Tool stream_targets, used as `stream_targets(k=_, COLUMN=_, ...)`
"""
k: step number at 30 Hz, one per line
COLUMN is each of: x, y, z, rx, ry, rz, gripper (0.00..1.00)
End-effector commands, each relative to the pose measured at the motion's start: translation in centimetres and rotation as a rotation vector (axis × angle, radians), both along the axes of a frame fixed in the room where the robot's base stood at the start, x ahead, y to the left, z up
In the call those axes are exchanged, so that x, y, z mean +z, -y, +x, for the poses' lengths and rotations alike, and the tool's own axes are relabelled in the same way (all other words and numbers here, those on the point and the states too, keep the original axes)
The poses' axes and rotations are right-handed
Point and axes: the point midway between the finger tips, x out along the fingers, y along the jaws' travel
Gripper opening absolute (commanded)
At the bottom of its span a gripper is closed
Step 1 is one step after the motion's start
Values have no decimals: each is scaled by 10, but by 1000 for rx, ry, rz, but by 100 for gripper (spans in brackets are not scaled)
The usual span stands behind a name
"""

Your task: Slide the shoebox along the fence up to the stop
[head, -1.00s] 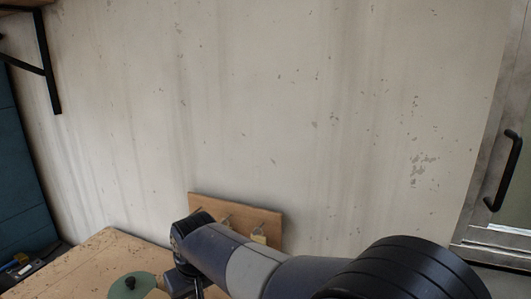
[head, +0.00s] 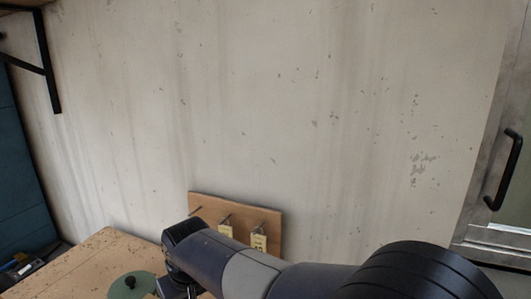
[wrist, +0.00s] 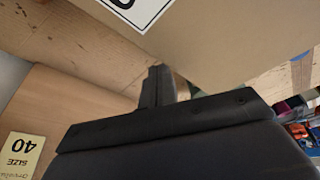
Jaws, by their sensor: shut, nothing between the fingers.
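The shoebox (wrist: 225,35) shows in the wrist view as a large plain tan face at the top, with part of a black-and-white label (wrist: 135,8) on it. My gripper (wrist: 157,75) is shut and empty, its dark fingertips close beside the box's lower edge; I cannot tell whether they touch it. In the head view my arm hides the box, and my gripper is mostly hidden below the frame edge. I cannot make out the fence or the stop for certain in either view.
A wooden peg board (head: 205,208) with yellow size tags (head: 258,242) leans at the wall; a "SIZE 40" tag (wrist: 20,153) shows in the wrist view. A green disc with a black knob (head: 132,287) lies on the wooden bench (head: 95,255). Colourful small items (wrist: 300,130) show at right.

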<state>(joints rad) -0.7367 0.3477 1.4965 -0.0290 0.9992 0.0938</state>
Motion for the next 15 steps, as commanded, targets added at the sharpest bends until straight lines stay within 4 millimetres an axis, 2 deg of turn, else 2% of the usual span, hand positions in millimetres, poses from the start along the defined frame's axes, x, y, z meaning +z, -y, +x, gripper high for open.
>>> stream_targets(k=15, x=0, y=-4, z=-10, rx=1, ry=0, rz=1, gripper=0)
